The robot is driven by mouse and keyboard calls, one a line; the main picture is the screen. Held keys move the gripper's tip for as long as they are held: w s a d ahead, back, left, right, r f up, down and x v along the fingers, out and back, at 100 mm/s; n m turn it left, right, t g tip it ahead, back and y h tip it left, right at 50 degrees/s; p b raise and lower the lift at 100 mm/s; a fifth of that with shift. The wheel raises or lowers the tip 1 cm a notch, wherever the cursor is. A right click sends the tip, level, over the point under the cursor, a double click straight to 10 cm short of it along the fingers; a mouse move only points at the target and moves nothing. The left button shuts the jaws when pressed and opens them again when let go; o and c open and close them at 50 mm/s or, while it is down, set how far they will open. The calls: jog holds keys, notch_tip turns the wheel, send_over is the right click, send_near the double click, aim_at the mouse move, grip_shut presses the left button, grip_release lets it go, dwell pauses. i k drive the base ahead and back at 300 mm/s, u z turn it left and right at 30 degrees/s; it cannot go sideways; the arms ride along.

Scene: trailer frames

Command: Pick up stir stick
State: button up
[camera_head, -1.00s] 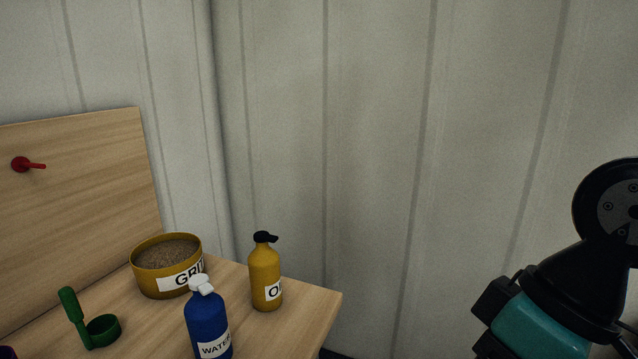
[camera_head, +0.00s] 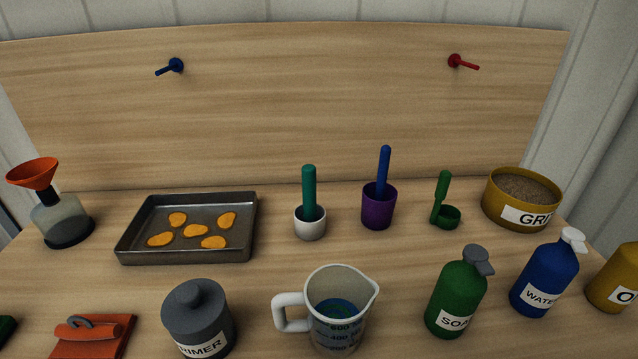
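Two upright sticks stand in cups on the wooden bench, and I cannot tell which one is the stir stick. A thick teal stick (camera_head: 309,187) stands in a small white cup (camera_head: 310,228). A slimmer blue stick (camera_head: 383,168) stands in a purple cup (camera_head: 378,210), just right of it, tilted slightly. The lower ends of both are hidden inside the cups. My gripper is not in view, and no part of my arm shows now.
A measuring jug (camera_head: 342,345) with blue liquid, a grey primer container (camera_head: 197,318) and a green soap bottle (camera_head: 456,300) stand in front. A tray (camera_head: 186,256) with orange pieces lies left. A green scoop (camera_head: 443,186), grit bowl (camera_head: 522,222) and blue water bottle (camera_head: 545,275) are right.

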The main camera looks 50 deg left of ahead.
aim_at(383, 169)
jog(key=u, duration=1.4)
jog(key=k, duration=0.45)
jog(key=u, duration=0.8)
jog(key=i, duration=0.85)
jog(key=z, duration=1.65)
jog(key=i, duration=0.25)
